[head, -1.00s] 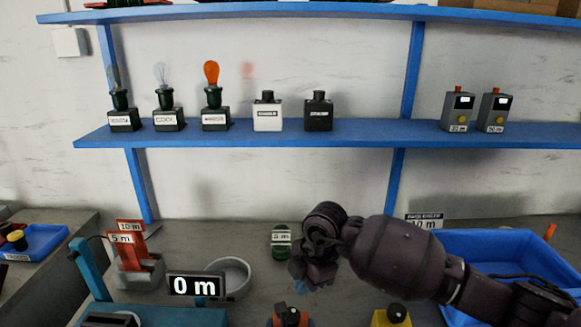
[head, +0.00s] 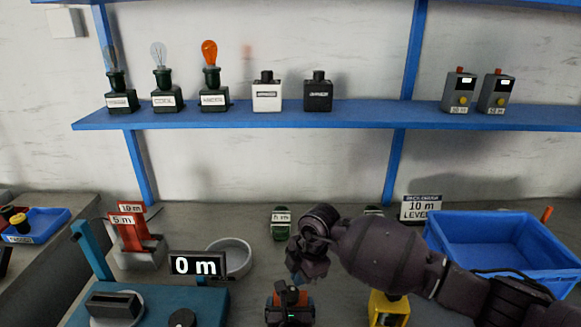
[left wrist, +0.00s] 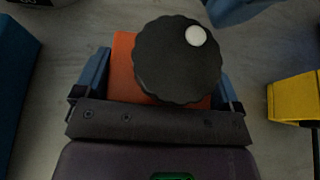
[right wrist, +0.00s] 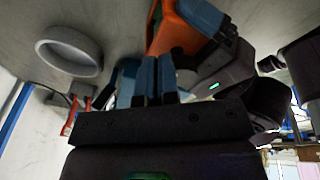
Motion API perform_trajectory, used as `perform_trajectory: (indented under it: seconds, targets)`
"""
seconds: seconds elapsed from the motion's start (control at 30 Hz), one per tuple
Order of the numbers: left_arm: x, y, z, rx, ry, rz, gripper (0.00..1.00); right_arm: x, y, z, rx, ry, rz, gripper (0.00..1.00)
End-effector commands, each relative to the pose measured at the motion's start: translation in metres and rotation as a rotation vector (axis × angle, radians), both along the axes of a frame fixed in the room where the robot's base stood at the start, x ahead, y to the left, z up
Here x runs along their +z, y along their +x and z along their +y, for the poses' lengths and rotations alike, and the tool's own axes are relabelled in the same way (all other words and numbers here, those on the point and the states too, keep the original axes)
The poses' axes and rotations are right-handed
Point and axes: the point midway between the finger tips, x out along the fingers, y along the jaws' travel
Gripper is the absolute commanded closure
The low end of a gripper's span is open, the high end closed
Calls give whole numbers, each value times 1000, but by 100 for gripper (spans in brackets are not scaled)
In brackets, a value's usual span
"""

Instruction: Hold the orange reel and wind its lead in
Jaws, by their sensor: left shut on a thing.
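The orange reel (left wrist: 122,72) has a dark round knob (left wrist: 178,60) with a white dot on top. My left gripper (left wrist: 160,78) is shut on the reel, one blue finger on each side. In the head view the reel and left gripper (head: 290,306) are low in the middle, partly covered. My right gripper (head: 294,278) hangs just above the reel. Its two fingers (right wrist: 155,78) are together and empty in the right wrist view, apart from the reel body. One right fingertip shows near the knob in the left wrist view (left wrist: 235,10). I cannot make out the reel's lead.
A teal machine (head: 205,305) with a "0 m" display (head: 196,265) stands left. A grey ring (head: 231,258) lies behind it. A yellow reel (head: 388,309) is right of the orange one. A blue bin (head: 500,240) and a "10 m" sign (head: 421,208) stand farther right.

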Motion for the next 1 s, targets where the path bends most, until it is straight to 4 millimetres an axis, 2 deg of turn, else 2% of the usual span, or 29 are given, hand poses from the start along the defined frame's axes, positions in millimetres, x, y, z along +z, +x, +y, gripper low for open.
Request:
perform_trajectory:
  seconds: [0.03,0.1,1.0]
  targets:
    - [-8,-4,0,0,3,13,37,-8,-2,-2,-2,-8,8,100]
    - [-8,-4,0,0,3,12,37,-9,-2,-2,-2,-8,9,100]
    - [-7,-4,-1,-3,3,10,37,-15,-7,-6,-6,-15,16,100]
